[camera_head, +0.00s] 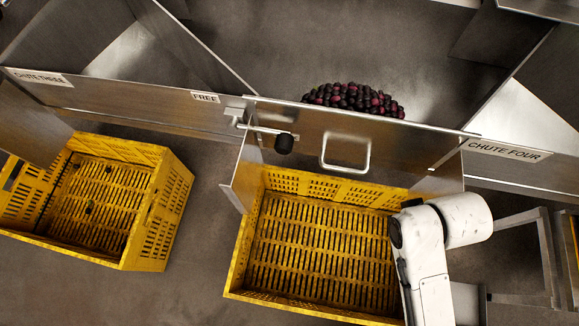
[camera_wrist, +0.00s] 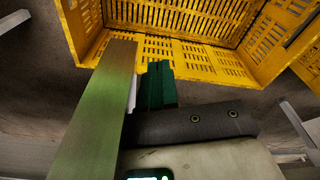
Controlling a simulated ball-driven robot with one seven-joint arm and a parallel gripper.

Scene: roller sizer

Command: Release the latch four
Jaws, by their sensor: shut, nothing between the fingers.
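The latch of chute four (camera_head: 262,131) is a short metal bar on the left part of the gate, ending in a black knob (camera_head: 284,143). The bar points right, tilting slightly down, away from the FREE label (camera_head: 205,97) on its left. The gate (camera_head: 400,145) is a metal plate with a square handle and stands across the chute front. My gripper does not show in the head view; only my white arm shows at lower right. In the wrist view my gripper's green fingers (camera_wrist: 156,85) are together and empty, beside a metal plate edge. The latch is not visible there.
Dark fruit (camera_head: 355,100) is piled behind the gate. An empty yellow crate (camera_head: 240,258) stands below it, also in the wrist view (camera_wrist: 185,52). A second yellow crate (camera_head: 150,215) stands left, under chute three. A metal frame (camera_head: 548,255) stands at right.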

